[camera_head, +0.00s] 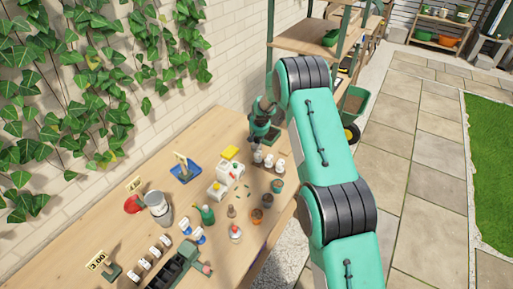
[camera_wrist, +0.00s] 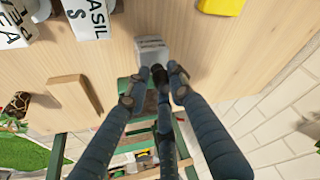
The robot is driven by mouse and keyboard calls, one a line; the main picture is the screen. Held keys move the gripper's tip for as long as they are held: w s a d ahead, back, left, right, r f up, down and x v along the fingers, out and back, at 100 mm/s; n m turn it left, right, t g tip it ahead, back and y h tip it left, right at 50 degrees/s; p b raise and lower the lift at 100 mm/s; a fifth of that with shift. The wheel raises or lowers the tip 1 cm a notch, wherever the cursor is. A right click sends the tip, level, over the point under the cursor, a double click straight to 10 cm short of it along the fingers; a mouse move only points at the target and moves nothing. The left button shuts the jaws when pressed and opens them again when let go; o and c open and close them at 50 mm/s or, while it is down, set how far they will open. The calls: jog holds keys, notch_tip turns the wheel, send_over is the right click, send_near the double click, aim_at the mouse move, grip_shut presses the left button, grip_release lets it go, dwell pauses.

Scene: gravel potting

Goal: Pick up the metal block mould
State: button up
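The metal block mould (camera_wrist: 152,48) is a small grey block with a ridged top, on the wooden table in the wrist view. My gripper (camera_wrist: 159,73) has its dark fingers at the near side of the block. The fingertips stand apart, and the block shows just beyond them. I cannot tell whether any finger touches it. In the head view my gripper (camera_head: 261,138) hangs low over the far end of the table, and the block cannot be made out there.
White labelled containers (camera_head: 268,161) stand close to my gripper; one reading BASIL (camera_wrist: 92,12) shows in the wrist view. A flat wooden piece (camera_wrist: 74,94) lies left of my fingers. A yellow item (camera_wrist: 222,4) lies beyond. Bare tabletop (camera_wrist: 215,55) lies to the right.

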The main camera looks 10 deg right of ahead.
grip_shut()
jog(key=shift+r, duration=0.1)
notch_tip(320, 180, up, 10)
jog(key=shift+f+p, duration=0.1)
jog(key=shift+p, duration=0.2)
dwell(0.7)
jog(key=shift+w+a, duration=0.1)
jog(key=shift+a, duration=0.1)
